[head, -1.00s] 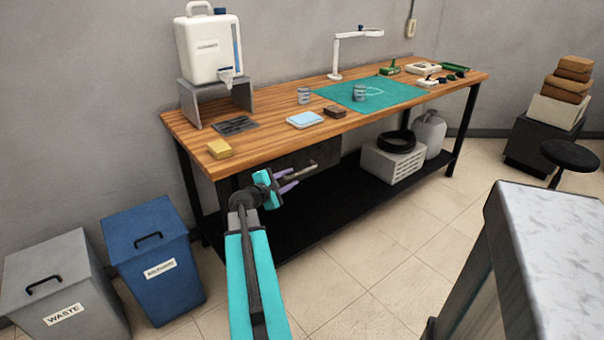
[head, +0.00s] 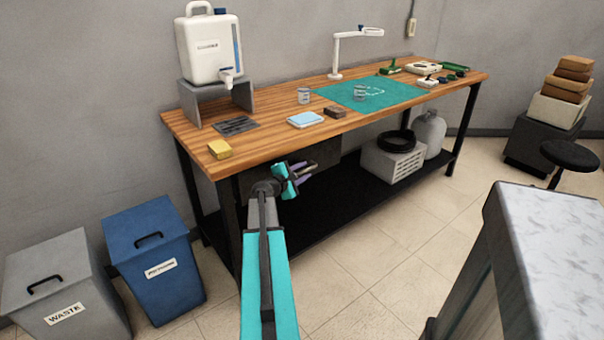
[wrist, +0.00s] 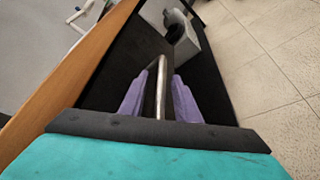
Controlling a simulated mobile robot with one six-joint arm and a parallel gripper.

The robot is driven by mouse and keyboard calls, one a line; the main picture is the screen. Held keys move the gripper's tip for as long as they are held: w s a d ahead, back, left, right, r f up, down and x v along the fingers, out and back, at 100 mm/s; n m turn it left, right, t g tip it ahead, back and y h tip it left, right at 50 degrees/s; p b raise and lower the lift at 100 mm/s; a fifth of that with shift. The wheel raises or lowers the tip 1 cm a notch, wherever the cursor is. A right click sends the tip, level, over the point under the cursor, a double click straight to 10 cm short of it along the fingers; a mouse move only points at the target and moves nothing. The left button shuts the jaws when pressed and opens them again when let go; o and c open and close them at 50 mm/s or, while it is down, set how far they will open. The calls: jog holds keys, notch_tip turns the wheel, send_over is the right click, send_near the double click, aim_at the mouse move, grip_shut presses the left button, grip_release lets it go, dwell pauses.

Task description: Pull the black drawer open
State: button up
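The black drawer (head: 325,152) hangs under the front edge of the wooden workbench, at its left part. In the head view my gripper (head: 303,174) is at the drawer front and hides its handle. In the wrist view the dark drawer front (wrist: 127,62) lies left of a pale metal bar handle (wrist: 161,72). My gripper's two purple fingers (wrist: 160,98) stand on either side of this bar. A narrow gap shows between each finger and the bar, so the gripper is open around it. The drawer looks closed.
The workbench (head: 262,148) has a black lower shelf (head: 320,212) with a light grey box (head: 393,163). Blue (head: 155,255) and grey (head: 60,285) bins stand at left. A marble-topped counter (head: 555,250) is at right. The floor (head: 390,265) between is free.

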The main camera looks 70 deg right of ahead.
jog(key=shift+c, duration=0.4)
grip_shut()
jog(key=shift+a, duration=0.2)
